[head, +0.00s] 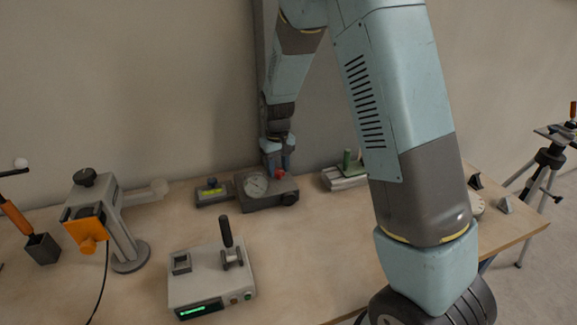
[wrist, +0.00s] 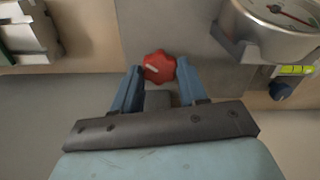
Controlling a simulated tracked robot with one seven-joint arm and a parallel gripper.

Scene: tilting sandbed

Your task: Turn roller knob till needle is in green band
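A grey block (head: 268,201) on the bench carries a round dial gauge (head: 255,183) and a red knob (head: 280,174). A dark round knob (head: 289,198) sits on its front right; I cannot tell which knob is the roller knob. My gripper (head: 279,165) points down at the red knob. In the wrist view, the lobed red knob (wrist: 159,66) with a pale mark lies between the fingertips of my gripper (wrist: 159,72). The fingers are apart, with little space beside the knob; no firm grip shows. The gauge (wrist: 275,22) is cut off at the top right, its needle partly visible and no green band distinct.
A small box with a yellow-green strip (head: 213,191) stands left of the block. A green-topped device (head: 346,177) stands to the right. In front is a white box with a black lever (head: 210,275); an orange-and-grey stand (head: 90,217) is at left. Bare bench lies before the block.

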